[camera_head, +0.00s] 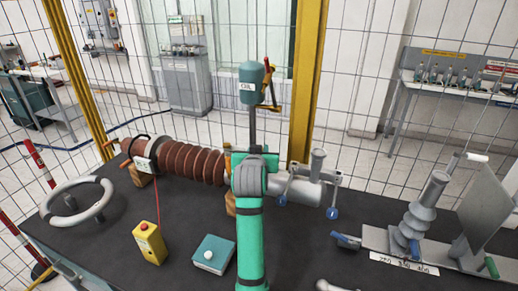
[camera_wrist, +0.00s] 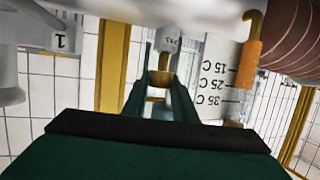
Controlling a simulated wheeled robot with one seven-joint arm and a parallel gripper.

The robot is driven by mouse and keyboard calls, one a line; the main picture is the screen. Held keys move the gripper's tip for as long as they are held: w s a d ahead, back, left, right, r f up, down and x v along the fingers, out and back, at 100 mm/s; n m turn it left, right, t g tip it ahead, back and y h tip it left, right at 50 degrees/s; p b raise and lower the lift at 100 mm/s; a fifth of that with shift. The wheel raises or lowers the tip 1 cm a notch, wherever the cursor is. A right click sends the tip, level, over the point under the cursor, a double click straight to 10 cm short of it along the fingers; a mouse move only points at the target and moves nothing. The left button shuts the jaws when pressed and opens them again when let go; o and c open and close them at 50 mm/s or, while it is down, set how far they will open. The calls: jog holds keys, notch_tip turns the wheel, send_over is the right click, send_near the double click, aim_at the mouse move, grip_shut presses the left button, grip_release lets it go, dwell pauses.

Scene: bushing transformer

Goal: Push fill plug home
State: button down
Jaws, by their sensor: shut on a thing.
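My gripper (camera_wrist: 160,92) is in the middle of the wrist view, its green fingers shut on a small brass-coloured piece (camera_wrist: 160,77), which looks like the fill plug. The fingers hide most of it, and I cannot tell how far it sits in its hole. In the head view my green arm hides the fingers and the plug. The brown ribbed bushing (camera_head: 190,163) lies across the bench, with its grey metal end (camera_head: 300,188) to the right of my arm. It also shows in the wrist view (camera_wrist: 295,45).
A grey-green oil vessel (camera_head: 252,78) stands upright behind my wrist. A temperature scale (camera_wrist: 217,78) is right of the fingers, with an orange hook (camera_wrist: 252,38) beside it. A yellow box (camera_head: 150,243), a teal button box (camera_head: 212,254) and a grey ring (camera_head: 76,202) lie on the dark bench.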

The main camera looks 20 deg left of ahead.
jog(key=shift+f, duration=0.65)
